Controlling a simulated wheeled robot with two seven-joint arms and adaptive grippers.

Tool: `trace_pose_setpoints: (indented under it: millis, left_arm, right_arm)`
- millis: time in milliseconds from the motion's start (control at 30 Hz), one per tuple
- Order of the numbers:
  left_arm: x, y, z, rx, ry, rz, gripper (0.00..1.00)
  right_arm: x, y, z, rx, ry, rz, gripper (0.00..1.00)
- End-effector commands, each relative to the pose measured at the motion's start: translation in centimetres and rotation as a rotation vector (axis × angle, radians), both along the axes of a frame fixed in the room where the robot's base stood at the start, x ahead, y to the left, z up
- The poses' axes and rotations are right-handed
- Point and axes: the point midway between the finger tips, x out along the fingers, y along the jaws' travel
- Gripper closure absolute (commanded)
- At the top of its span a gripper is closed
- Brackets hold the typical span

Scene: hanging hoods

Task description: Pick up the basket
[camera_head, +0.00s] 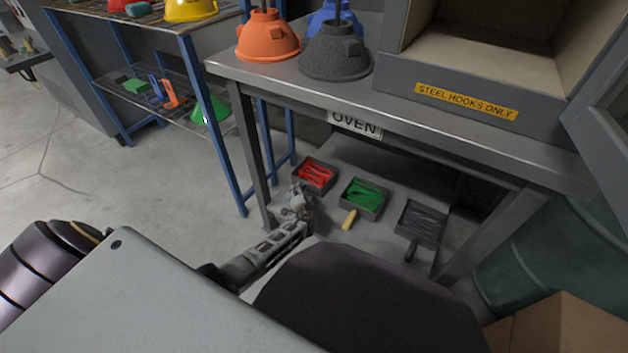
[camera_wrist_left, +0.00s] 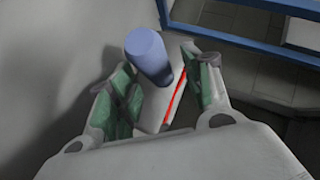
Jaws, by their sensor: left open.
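No woven basket is visible. Three shallow dark tray-like baskets with handles sit low under the oven table: one with red pieces (camera_head: 331,185), one with green pieces (camera_head: 382,208) and a yellow handle, one with dark pieces (camera_head: 438,232) and a black handle. My left gripper (camera_head: 298,198) is open at the near left of the red-filled one. In the left wrist view a blue-grey cylinder (camera_wrist_left: 148,56), which looks like a handle, stands between the open fingers (camera_wrist_left: 160,75), with a red strip beside it. Contact cannot be told. My right gripper is not in view.
The steel table (camera_head: 290,76) with its leg (camera_head: 250,135) rises just behind my left gripper. A blue-framed rack (camera_head: 110,75) stands at left, an orange hood (camera_head: 268,38) above, and a green drum (camera_head: 545,262) and cardboard box (camera_head: 560,325) at right.

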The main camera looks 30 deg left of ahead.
Motion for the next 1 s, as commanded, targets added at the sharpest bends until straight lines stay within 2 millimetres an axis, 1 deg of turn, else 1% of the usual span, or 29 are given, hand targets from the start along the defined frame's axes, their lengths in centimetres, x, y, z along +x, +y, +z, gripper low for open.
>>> trace_pose_setpoints:
  millis: [100, 300, 833, 867, 1000]
  left_arm:
    - [0.8, 0.6, -0.5, 0.001, -0.001, 0.0, 0.5]
    - [1.6, 1.1, -0.9, 0.001, 0.0, 0.001, 0.5]
    - [1.7, 1.2, -0.9, 0.0, 0.001, 0.001, 0.5]
    - [1.6, 1.2, -0.9, 0.0, 0.001, 0.001, 0.52]
    - [1.6, 1.2, -0.9, 0.0, 0.001, 0.001, 0.7]
  right_arm:
    - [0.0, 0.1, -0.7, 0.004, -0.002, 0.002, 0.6]
    - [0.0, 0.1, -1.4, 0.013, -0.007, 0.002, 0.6]
    - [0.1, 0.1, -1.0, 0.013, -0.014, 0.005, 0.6]
    - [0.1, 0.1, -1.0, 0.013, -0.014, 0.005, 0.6]
    - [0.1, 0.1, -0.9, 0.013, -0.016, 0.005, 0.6]
